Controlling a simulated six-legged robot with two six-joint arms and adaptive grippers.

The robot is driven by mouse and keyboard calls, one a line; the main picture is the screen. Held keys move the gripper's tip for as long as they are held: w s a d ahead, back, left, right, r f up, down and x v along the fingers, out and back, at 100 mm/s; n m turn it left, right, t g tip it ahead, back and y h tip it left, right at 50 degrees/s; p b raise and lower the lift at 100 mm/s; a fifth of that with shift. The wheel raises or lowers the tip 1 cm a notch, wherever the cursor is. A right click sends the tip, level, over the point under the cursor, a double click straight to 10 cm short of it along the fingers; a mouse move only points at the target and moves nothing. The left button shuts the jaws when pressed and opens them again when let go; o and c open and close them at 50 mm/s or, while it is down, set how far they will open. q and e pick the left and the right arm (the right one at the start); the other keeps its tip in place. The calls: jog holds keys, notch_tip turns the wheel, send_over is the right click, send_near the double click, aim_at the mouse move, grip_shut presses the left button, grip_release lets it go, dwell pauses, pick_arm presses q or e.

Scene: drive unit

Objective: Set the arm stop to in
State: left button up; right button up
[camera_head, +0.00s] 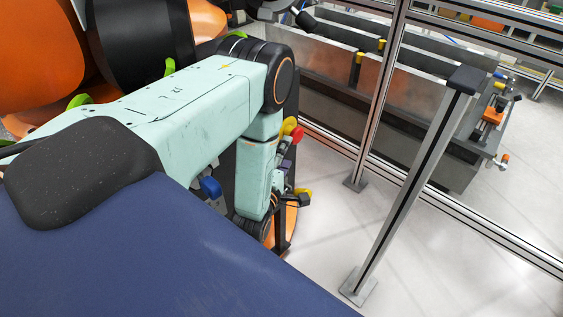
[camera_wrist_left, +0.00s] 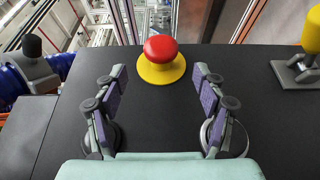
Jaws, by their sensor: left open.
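The arm stop appears to be the red mushroom button (camera_wrist_left: 160,48) on a round yellow base (camera_wrist_left: 162,70), fixed to a dark panel in the left wrist view. It looks raised, but I cannot tell for sure whether it is in or out. A small red and yellow part, likely the same button (camera_head: 297,133), shows beside my left wrist in the head view. My left gripper (camera_wrist_left: 160,84) is open and empty, its purple-padded fingers apart with the button ahead between them. In the head view the left gripper (camera_head: 284,172) is partly hidden by my arm.
A yellow knob on a metal bracket (camera_wrist_left: 308,40) stands right of the button. A black knob (camera_wrist_left: 32,46) on a grey bracket with blue ribbed parts stands left. An aluminium post (camera_head: 412,190) and fence rise from the pale floor, which is clear in front.

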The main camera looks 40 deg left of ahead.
pick_arm(q)
jog(key=shift+v, duration=1.65)
